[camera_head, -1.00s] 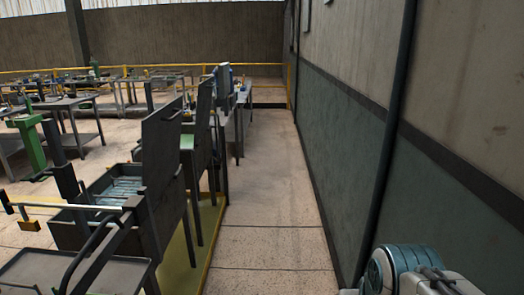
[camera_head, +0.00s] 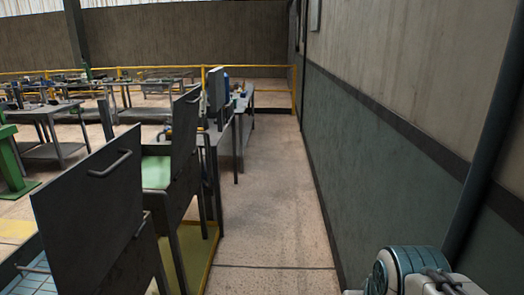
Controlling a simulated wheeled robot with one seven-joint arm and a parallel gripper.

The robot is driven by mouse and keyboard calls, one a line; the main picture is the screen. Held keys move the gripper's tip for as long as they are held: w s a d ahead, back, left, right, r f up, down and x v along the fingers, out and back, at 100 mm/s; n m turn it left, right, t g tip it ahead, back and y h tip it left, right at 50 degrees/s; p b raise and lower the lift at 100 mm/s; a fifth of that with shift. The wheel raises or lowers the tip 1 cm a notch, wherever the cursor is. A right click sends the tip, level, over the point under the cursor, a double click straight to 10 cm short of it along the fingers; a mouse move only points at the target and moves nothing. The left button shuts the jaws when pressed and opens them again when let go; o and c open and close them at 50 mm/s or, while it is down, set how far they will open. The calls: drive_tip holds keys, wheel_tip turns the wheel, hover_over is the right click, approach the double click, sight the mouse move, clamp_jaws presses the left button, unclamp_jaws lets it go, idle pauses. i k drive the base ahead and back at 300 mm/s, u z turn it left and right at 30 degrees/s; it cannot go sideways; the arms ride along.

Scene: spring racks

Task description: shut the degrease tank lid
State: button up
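A dark lid (camera_head: 95,215) with a bar handle stands raised, upright, at the near left, its flat face towards me. A bit of the tank below it, with light blue slats inside (camera_head: 30,275), shows at the lower left corner. Behind it a second dark lid (camera_head: 186,130) also stands raised, beside a tank with a green inside (camera_head: 156,172). No label is readable, so I cannot tell which one is the degrease tank. Part of my arm shows at the lower right, but my gripper is out of view.
A clear tiled aisle (camera_head: 268,190) runs ahead between the tanks and the wall (camera_head: 400,180) on the right. A pipe (camera_head: 487,150) stands against that wall. Yellow railing (camera_head: 272,92) crosses the far end. Benches (camera_head: 50,125) stand at the back left.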

sight(186, 108)
drive_tip(key=i, duration=0.75)
drive_tip(key=u, duration=0.6)
drive_tip(key=i, duration=1.55)
drive_tip(key=u, duration=0.7)
